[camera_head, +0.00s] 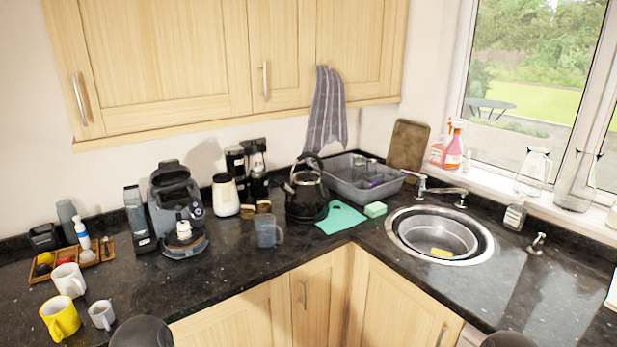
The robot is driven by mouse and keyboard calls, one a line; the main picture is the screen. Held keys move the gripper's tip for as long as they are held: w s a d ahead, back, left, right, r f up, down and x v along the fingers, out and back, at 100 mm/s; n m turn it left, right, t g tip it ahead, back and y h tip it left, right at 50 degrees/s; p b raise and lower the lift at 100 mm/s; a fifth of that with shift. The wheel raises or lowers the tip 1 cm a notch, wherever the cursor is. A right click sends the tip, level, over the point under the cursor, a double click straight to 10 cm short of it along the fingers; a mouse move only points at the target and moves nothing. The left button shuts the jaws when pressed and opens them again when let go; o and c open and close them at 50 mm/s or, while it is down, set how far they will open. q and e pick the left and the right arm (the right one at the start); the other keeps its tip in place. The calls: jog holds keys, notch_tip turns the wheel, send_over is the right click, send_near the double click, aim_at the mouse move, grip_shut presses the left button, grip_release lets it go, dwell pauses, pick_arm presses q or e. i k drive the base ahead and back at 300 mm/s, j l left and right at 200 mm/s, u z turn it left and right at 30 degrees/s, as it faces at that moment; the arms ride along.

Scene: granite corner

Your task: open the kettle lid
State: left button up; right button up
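The black kettle (306,197) stands upright on the dark counter near the corner, left of the grey dish rack. Its handle arches over the top, and its spout points to the left. The kettle lid (305,177) sits under the handle and appears shut, though it is small in this view. Nothing touches the kettle from my side. Neither of my grippers is in view; only dark rounded parts, likely of my arms, show at the bottom edge.
A blue-grey cup (268,231) stands just in front and left of the kettle. A teal cloth (341,218) lies to its right, before the dish rack (355,181). A coffee machine (178,212) stands farther left. The sink (440,235) is at right. Front counter is mostly clear.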

aim_at(306, 175)
jog(key=i+j+z, duration=0.2)
jog(key=i, duration=1.1)
jog(key=l, duration=0.1)
